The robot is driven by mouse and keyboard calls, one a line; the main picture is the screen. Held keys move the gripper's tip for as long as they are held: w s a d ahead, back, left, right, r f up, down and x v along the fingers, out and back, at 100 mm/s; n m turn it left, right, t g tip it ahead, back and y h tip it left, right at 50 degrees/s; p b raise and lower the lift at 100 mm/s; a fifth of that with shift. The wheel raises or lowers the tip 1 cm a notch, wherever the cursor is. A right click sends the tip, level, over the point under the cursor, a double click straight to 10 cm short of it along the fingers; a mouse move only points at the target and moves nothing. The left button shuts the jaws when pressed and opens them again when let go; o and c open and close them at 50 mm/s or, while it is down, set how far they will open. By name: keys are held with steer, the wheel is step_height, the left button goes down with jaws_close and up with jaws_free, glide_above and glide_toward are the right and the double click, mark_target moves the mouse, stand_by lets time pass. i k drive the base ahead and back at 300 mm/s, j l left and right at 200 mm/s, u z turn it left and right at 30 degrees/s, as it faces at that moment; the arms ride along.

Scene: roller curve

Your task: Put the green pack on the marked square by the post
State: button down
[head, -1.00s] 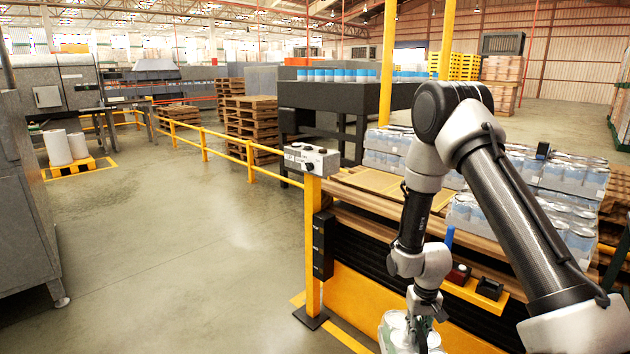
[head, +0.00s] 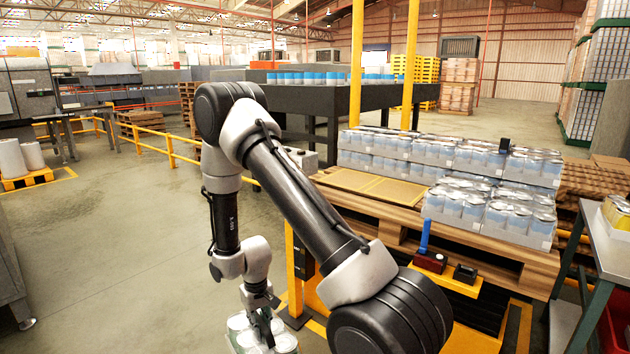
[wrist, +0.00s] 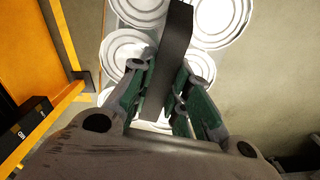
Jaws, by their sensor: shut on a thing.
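The green pack (head: 244,343) is a cluster of round cans with white lids, green on its side, at the bottom edge of the head view. In the wrist view its lids (wrist: 126,50) surround a dark upright strip (wrist: 170,65). My gripper (head: 268,328) is shut on this strip, with a green-padded finger on each side in the wrist view (wrist: 160,100). The pack is above the grey floor; its underside is hidden. The yellow post (head: 294,265) stands just right of the pack, partly behind my arm. I cannot make out the marked square.
A pallet table (head: 400,208) with shrink-wrapped can packs (head: 465,205) stands right of the post. A yellow railing (head: 150,147) runs at the left. A grey workbench (head: 590,235) is at far right.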

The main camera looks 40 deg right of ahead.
mark_target(348, 180)
steer(key=i+j+u, duration=0.1)
steer(key=i+u, duration=0.2)
steer(key=i, duration=0.2)
steer(key=i+z, duration=0.25)
steer(key=z, duration=0.15)
steer(key=i+j+z, duration=0.2)
steer(key=z, duration=0.2)
steer(key=i+j+z, duration=0.2)
steer(key=z, duration=0.2)
steer(key=i+j+z, duration=0.15)
steer(key=z, duration=0.3)
steer(key=i+j+z, duration=0.1)
steer(key=j+z, duration=0.3)
